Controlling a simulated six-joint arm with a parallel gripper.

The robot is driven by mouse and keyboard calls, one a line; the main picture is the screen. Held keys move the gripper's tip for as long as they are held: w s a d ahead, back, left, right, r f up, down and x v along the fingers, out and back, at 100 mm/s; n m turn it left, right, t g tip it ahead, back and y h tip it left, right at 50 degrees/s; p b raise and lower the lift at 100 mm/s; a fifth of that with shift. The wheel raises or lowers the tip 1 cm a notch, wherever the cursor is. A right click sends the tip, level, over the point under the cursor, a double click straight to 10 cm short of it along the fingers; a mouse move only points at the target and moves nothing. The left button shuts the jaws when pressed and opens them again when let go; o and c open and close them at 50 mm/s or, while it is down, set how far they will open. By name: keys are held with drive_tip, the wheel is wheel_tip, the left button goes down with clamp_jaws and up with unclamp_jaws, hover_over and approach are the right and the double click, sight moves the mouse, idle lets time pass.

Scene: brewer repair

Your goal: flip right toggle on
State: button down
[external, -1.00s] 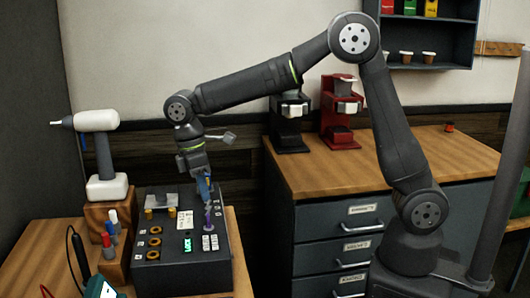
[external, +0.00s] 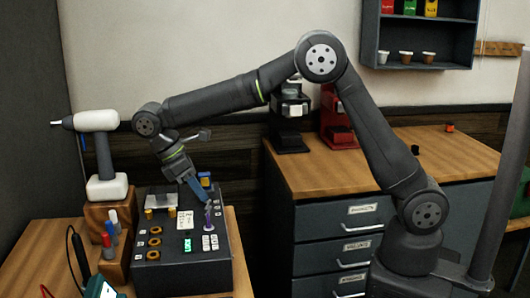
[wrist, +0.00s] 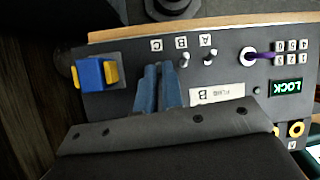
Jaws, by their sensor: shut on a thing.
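The dark control box (external: 172,277) stands on the left bench. In the wrist view a row of small toggles with letter labels crosses its panel (wrist: 125,105); two metal levers, the middle toggle (wrist: 184,58) and another toggle (wrist: 211,56), are in plain sight. My gripper (wrist: 159,68) has its blue fingers down at the leftmost place in this row, shut on a toggle there that they mostly hide. Which way that lever points cannot be seen. In the external view my gripper (external: 203,202) is tilted, its tips low at the panel's right part.
A blue-and-yellow block (wrist: 91,73) stands at the panel's edge. A purple piece (external: 208,219) with a ring, a keypad (external: 210,242) and a green LOCK display (external: 187,244) are close by. A white-topped tool (external: 98,122) stands left of the box.

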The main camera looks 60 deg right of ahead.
drive_tip(key=c, duration=1.8)
unclamp_jaws()
drive_tip(key=shift+c, duration=0.2)
drive_tip(key=v, duration=0.7)
drive_tip(key=shift+r, duration=0.25)
drive_tip(key=shift+w+a, duration=0.1)
drive_tip(key=x, duration=0.7)
drive_tip(key=shift+f, duration=0.25)
drive_tip(key=shift+d, duration=0.2)
drive_tip(key=shift+a, duration=0.1)
